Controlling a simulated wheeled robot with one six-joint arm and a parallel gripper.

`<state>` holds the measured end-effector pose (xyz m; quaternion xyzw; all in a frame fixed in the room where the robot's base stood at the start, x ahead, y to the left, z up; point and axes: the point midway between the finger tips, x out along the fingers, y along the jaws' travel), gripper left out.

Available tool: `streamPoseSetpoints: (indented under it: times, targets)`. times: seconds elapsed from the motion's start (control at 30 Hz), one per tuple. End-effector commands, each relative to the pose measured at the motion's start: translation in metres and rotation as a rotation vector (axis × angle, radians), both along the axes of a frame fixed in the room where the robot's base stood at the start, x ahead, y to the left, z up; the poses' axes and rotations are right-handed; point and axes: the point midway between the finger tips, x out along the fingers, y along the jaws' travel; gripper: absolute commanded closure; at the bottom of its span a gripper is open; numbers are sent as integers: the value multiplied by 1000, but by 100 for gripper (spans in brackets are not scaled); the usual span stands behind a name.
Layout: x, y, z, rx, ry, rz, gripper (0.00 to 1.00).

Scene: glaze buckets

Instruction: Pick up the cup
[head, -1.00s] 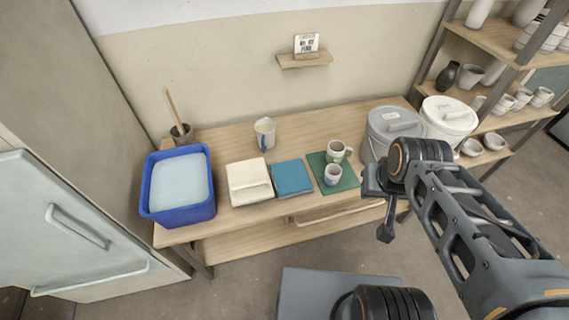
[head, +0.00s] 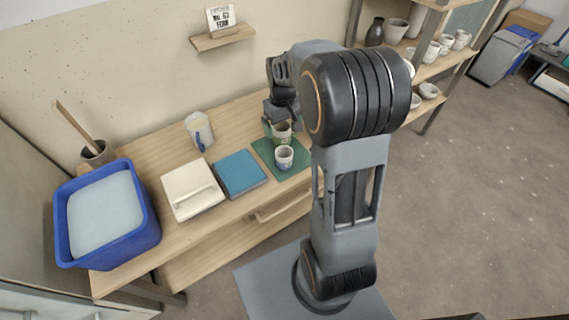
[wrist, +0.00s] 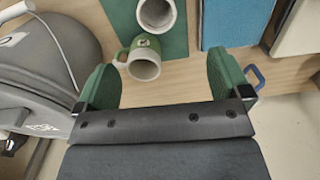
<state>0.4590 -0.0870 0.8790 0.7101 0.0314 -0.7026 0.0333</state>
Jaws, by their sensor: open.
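Two cups stand close together at a green mat. The mug with a handle and a green band (head: 281,133) is at the back; it also shows in the wrist view (wrist: 146,45). The smaller pale cup with a blue-grey band (head: 284,158) is in front, and shows at the top of the wrist view (wrist: 156,14). The green mat (wrist: 178,42) lies under the pale cup. My gripper (wrist: 163,82) is open with green fingers spread and nothing between them. The banded mug is just beyond the fingertips, apart from them. In the head view my arm partly hides the gripper.
A grey lidded bucket (wrist: 40,65) stands close to the left finger in the wrist view. A blue book-like block (head: 240,174), a cream box (head: 191,189), a white pitcher (head: 199,130) and a blue tub (head: 106,213) stand left on the wooden bench (head: 152,152).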

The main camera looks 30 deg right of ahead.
Motion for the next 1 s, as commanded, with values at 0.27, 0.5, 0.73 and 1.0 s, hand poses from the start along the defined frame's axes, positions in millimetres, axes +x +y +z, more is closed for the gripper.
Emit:
streamPoseSetpoints:
  times: [0.27,0.5,0.73,1.0]
  targets:
    - [4,-6,-54,4,16,0,5]
    - [4,-7,-85,3,13,-2,5]
    - [4,-7,-97,3,13,-2,5]
    - [4,-7,-132,4,13,-2,5]
